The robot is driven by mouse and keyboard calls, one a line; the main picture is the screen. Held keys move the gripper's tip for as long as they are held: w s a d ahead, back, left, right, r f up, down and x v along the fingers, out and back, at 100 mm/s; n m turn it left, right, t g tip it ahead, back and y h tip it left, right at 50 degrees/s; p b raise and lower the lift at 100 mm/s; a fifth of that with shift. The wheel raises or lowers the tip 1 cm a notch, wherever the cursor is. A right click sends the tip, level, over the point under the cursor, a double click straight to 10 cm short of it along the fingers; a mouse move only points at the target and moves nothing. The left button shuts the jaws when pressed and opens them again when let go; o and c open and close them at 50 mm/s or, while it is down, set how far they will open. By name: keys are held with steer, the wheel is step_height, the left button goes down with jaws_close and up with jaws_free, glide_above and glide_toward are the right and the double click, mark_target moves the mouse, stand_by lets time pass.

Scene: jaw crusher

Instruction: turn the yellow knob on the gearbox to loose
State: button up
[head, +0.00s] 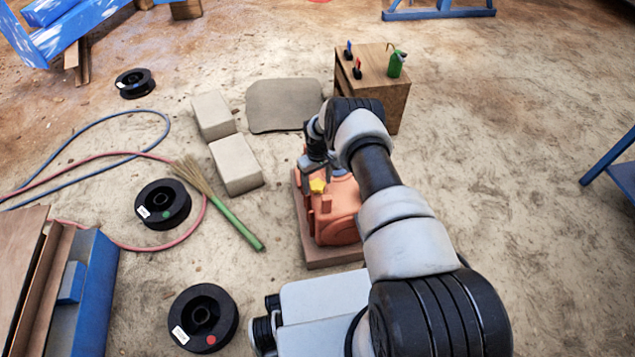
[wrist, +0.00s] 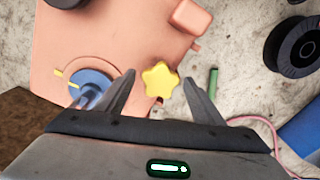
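The yellow star-shaped knob (head: 317,186) sits on the orange gearbox (head: 338,222), which stands on a wooden base below my arm. In the wrist view the yellow knob (wrist: 160,79) appears between the tips of my gripper's two fingers (wrist: 157,84), with a gap on each side. My gripper is open and empty. Whether the fingertips are level with the knob or above it, I cannot tell. A blue round part with a yellow mark (wrist: 90,85) is on the gearbox left of the fingers. No label for loose is readable.
A wooden crate (head: 400,105) with a green can and small red and blue items stands behind the gearbox. Two pale blocks (head: 237,165), a green-handled broom (head: 235,222), black spools (head: 163,204) and hoses lie to the left. The ground at right is mostly clear.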

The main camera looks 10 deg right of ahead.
mark_target(317, 185)
step_height(317, 185, up, 17)
steer(key=p, duration=0.4)
steer(key=shift+r+p, duration=0.2)
steer(key=shift+p, duration=0.2)
